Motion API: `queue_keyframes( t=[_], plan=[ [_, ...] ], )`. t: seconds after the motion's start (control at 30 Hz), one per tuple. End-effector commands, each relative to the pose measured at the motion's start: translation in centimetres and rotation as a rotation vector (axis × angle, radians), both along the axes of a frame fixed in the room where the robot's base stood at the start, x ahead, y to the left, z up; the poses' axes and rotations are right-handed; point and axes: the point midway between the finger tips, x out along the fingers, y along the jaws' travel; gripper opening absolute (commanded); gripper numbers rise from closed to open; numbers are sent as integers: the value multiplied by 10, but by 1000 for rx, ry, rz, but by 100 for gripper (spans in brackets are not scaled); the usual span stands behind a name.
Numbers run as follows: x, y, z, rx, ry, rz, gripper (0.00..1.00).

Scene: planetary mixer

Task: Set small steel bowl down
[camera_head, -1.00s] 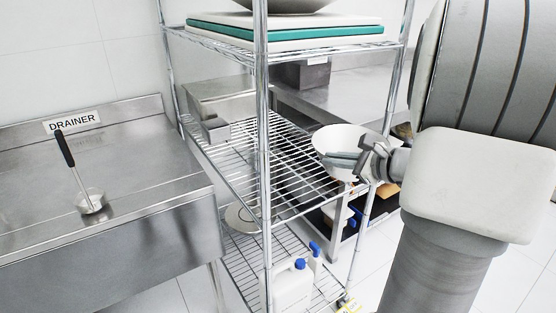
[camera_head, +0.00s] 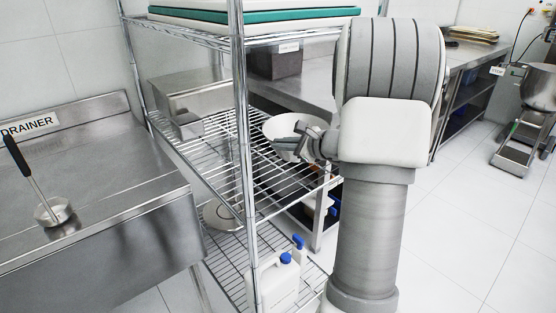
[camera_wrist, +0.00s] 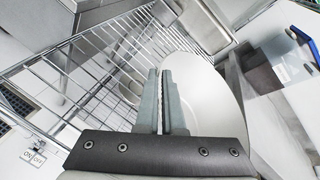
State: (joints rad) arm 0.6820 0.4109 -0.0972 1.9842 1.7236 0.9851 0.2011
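The small steel bowl (camera_head: 284,127) looks pale and round in the head view, at the right part of the wire rack's middle shelf (camera_head: 207,160). My gripper (camera_head: 309,141) comes in from the right and is shut on the bowl's near side wall. In the wrist view the two fingers (camera_wrist: 163,102) are close together with the bowl's wall between them, and the bowl (camera_wrist: 205,85) spreads to the right of them. Whether the bowl's base touches the shelf wires cannot be told.
A steel box (camera_head: 187,94) stands at the shelf's back left. A rack post (camera_head: 241,130) rises in front, left of the bowl. Boards (camera_head: 255,15) lie above; a white bottle (camera_head: 277,282) stands below. The drainer counter (camera_head: 100,215) is left, and a mixer (camera_head: 530,110) far right.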

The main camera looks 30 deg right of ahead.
Motion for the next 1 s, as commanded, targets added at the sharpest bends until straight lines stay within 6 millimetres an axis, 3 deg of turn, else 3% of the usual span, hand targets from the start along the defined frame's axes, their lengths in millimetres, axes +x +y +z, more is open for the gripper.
queue_keyframes(
  t=[0.1,0.27,0.5,0.9,1.0],
  plan=[
    [12,-1,-7,-2,-1,0,0],
    [15,-2,-16,0,-1,-2,0],
    [15,-2,-49,0,-1,-1,0],
    [15,-2,-53,-2,-3,0,0],
    [14,-2,-52,-1,0,-1,19]
  ],
)
